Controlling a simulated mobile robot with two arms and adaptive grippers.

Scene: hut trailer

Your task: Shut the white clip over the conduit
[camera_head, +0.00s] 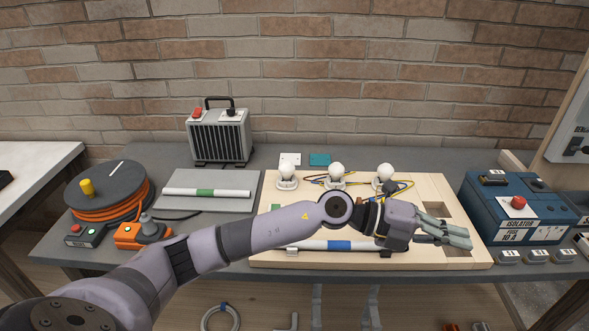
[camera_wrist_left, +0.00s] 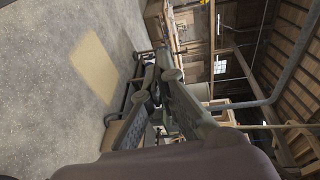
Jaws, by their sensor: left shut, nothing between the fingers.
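The white conduit with a blue band (camera_head: 339,245) lies along the front of the pale wooden board (camera_head: 290,262). My left arm crosses just behind and over it and hides part of the board. I cannot make out the white clip clearly; it may be hidden by my arm or too small to tell. My left gripper (camera_head: 462,238) is shut and empty, over the right front part of the board, beyond the conduit's right end. Its shut fingers also show in the left wrist view (camera_wrist_left: 152,88). My right gripper is not in view.
Several bulbs (camera_head: 336,173) with wires stand at the board's back. A blue isolator box (camera_head: 515,207) stands right of the board, an orange cable reel (camera_head: 108,191) far left, a heater (camera_head: 219,135) behind.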

